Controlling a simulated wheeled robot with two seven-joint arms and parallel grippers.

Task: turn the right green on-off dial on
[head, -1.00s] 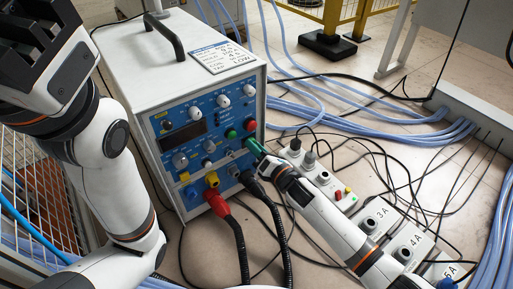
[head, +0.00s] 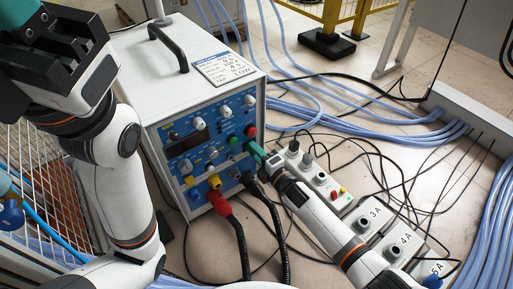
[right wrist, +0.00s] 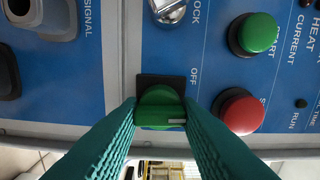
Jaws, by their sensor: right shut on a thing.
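The green on-off dial (right wrist: 160,108) sits on a black square base low on the blue panel in the right wrist view. A pale mark shows on its lower right, and the word OFF is printed up and to its right. My right gripper (right wrist: 162,118) is shut on the dial, one teal finger on each side. In the head view my right gripper (head: 259,154) reaches the lower right of the heater's (head: 205,120) front and hides the dial. My left gripper (head: 45,35) is raised at the upper left, away from the heater; its fingertips are cut off or unclear.
A green START button (right wrist: 258,33) and a red button (right wrist: 241,112) are close right of the dial. Red (head: 218,202) and black cables plug in below. Blue hoses (head: 360,118) cross the floor behind.

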